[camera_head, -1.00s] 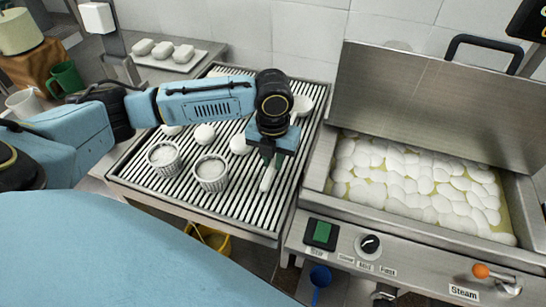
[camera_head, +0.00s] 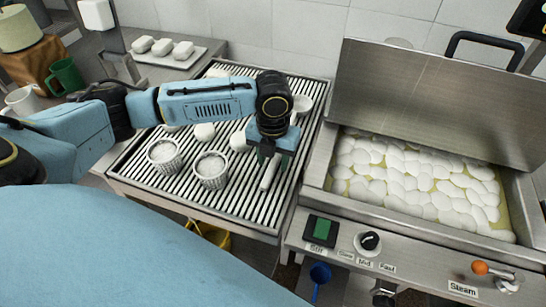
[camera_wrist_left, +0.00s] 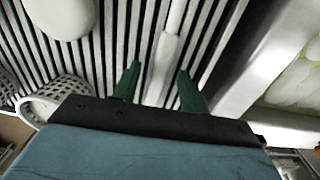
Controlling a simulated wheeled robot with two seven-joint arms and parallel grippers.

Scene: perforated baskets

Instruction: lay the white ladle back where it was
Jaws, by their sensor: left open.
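The white ladle lies on the slatted rack (camera_head: 232,205). Its handle (camera_head: 270,172) points toward the rack's front edge, and a white bowl shape (camera_head: 303,103) shows behind my wrist. My left gripper (camera_head: 272,158) is just above the handle, with its green fingers apart. In the left wrist view the handle (camera_wrist_left: 164,62) runs between the open fingertips (camera_wrist_left: 159,72), with a gap visible on each side. The middle of the ladle is hidden by my wrist in the head view. My right gripper is not in view.
Two white perforated baskets (camera_head: 211,170) (camera_head: 164,156) stand left of my gripper, with white round pieces (camera_head: 204,132) behind them. The steel cooker (camera_head: 318,190) holding white pieces borders the rack on the right. A tray (camera_head: 187,60) and green mug (camera_head: 66,76) stand behind left.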

